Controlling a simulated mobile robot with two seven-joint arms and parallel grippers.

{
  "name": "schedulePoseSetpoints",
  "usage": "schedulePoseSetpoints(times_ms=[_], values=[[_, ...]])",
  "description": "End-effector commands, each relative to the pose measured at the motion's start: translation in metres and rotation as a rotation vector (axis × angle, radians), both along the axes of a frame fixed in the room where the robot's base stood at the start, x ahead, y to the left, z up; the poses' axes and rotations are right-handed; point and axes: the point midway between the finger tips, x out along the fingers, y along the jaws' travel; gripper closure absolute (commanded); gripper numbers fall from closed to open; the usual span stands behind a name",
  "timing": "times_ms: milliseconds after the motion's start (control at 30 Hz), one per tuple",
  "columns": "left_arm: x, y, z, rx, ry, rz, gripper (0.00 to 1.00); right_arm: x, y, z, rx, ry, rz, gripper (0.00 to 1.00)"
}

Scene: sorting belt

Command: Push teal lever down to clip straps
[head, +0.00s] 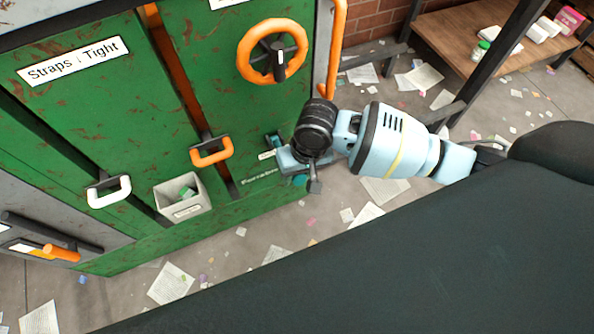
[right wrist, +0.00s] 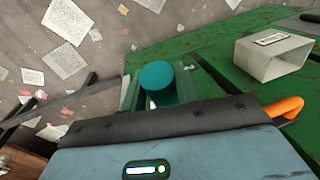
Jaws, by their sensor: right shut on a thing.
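The teal lever (head: 299,181) is on the lower right of the green machine front, largely hidden by my right gripper in the head view. Its round teal end (right wrist: 157,76) shows in the right wrist view, just beyond the dark edge of my gripper. My right gripper (head: 286,162) is at the lever and shut on it; its fingertips are hard to make out. The straps cannot be told apart clearly. A sign (head: 72,62) on the machine reads "Straps ↓ Tight". My left gripper is not in view.
An orange handwheel (head: 245,62) and an orange handle (head: 211,151) are on the machine near my right arm. A white handle (head: 108,192) and a grey bin (head: 183,196) are further left. Papers litter the floor. A wooden shelf (head: 450,35) stands at the back right.

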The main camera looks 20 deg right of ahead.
Motion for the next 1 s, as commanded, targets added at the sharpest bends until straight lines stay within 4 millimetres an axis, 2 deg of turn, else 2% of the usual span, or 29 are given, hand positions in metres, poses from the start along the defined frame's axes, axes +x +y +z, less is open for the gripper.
schedulePoseSetpoints(times_ms=[167, 400, 733, 1000], values=[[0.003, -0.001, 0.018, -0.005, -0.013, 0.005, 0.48, -0.002, 0.000, -0.010, 0.002, -0.085, -0.002, 1.00], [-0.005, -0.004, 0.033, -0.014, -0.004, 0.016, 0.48, -0.004, 0.000, -0.041, 0.009, -0.273, -0.002, 1.00], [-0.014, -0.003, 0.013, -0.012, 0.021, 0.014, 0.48, -0.002, 0.001, -0.088, 0.020, -0.540, -0.002, 1.00], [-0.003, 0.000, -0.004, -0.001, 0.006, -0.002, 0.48, 0.005, 0.000, -0.109, 0.023, -0.687, -0.002, 1.00]])
